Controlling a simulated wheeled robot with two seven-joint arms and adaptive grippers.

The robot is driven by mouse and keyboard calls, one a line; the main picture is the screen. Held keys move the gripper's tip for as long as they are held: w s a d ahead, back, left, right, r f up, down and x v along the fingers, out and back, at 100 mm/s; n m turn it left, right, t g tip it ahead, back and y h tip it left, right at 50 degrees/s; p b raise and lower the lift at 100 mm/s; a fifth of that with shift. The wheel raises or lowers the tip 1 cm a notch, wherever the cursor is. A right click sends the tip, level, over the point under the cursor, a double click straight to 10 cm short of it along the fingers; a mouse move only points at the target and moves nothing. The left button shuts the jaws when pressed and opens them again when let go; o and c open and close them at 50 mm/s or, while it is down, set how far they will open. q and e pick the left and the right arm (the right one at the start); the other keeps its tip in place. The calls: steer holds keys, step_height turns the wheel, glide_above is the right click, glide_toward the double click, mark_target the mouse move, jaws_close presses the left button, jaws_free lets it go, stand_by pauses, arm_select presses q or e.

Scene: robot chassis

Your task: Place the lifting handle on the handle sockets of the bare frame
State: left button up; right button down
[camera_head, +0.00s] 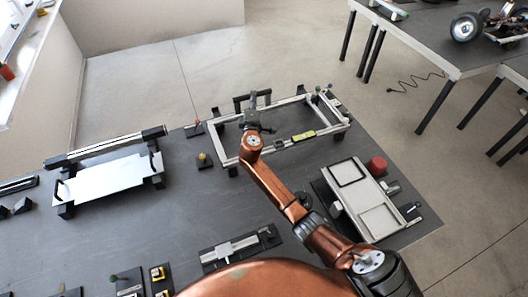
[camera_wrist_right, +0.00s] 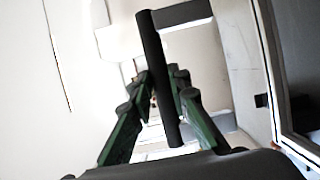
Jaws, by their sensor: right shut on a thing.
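The bare frame (camera_head: 291,142), a light open rectangle with black feet, stands on the dark table right of centre. The black lifting handle (camera_head: 238,104) shows at the frame's far left side, partly hidden by my right gripper (camera_head: 251,112). In the right wrist view my right gripper (camera_wrist_right: 157,112) has its green fingers shut on the handle's black bar (camera_wrist_right: 153,55), which runs between them. I cannot tell whether the handle's ends touch the sockets; the sockets are not clear. My left gripper is not in view.
A frame with a white plate (camera_head: 110,178) stands at the left. A light tray (camera_head: 362,197), a red cylinder (camera_head: 377,165) and a small knob piece (camera_head: 203,160) lie near the bare frame. Another table (camera_head: 440,45) stands at the upper right.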

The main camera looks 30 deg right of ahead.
steer(key=s+a+f+p, duration=0.1)
steer(key=s+f, duration=1.1)
steer(key=s, duration=0.1)
steer(key=shift+s+f+p, duration=0.25)
steer(key=shift+s+p, duration=0.05)
steer(key=shift+s, duration=0.1)
steer(key=c, duration=1.8)
jaws_free()
steer(key=shift+a, duration=0.15)
steer(key=shift+s+f, duration=0.1)
steer(key=shift+s, duration=0.05)
steer(key=b+v, duration=0.1)
steer(key=v, duration=1)
steer(key=shift+s+a, duration=0.2)
steer(key=shift+s, duration=0.15)
